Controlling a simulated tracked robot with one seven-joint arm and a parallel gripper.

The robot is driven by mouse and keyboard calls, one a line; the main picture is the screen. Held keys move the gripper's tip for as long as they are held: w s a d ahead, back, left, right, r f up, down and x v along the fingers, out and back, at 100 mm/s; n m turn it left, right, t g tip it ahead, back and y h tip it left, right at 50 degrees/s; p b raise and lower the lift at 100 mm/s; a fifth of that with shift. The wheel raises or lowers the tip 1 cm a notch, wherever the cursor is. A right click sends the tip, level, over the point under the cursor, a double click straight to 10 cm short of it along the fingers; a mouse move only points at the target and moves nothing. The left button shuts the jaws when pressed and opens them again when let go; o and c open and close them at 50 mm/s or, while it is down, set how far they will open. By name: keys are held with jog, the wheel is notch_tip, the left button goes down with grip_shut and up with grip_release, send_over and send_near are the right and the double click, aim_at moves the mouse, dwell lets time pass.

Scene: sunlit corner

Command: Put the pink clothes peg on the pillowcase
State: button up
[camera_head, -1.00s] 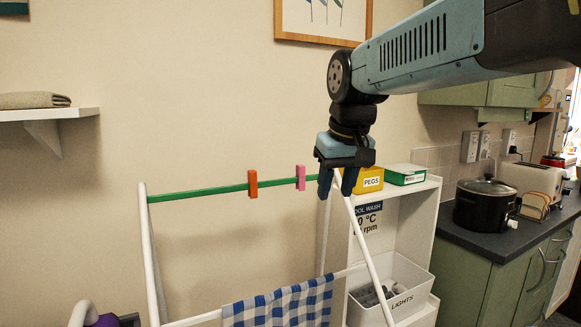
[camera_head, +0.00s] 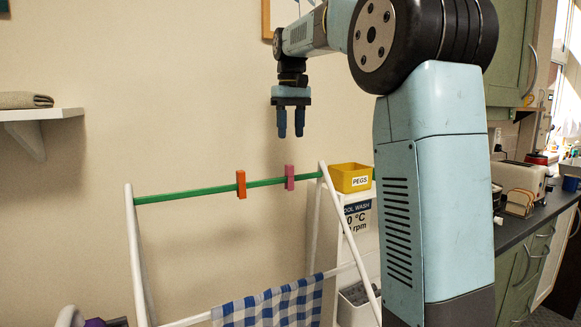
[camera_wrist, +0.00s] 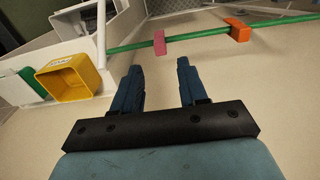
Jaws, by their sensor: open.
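The pink clothes peg (camera_head: 289,177) is clipped upright on the green rail (camera_head: 205,191) of the white drying rack, near the rail's right end. It also shows in the wrist view (camera_wrist: 159,43), ahead of and between my fingertips. My gripper (camera_head: 291,130) is open and empty, pointing down above the pink peg and apart from it. A blue and white checked cloth (camera_head: 270,307) hangs on a lower rail of the rack; it may be the pillowcase. Its lower part is cut off by the head view's edge, and I cannot see it in the wrist view.
An orange peg (camera_head: 241,184) is clipped left of the pink one. A yellow box labelled PEGS (camera_head: 350,178) stands on the white shelf unit just right of the rack. A wall shelf (camera_head: 40,114) holds a folded cloth. My arm hides part of the shelf unit and counter.

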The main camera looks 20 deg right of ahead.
aim_at(289, 165)
jog(key=shift+w+f, duration=0.2)
jog(key=shift+f, duration=1.45)
jog(key=shift+w+f, duration=0.25)
jog(key=shift+f, duration=1.4)
jog(key=shift+w+f, duration=0.2)
jog(key=shift+f, duration=1.45)
jog(key=c, duration=0.7)
jog(key=shift+r, duration=3.5)
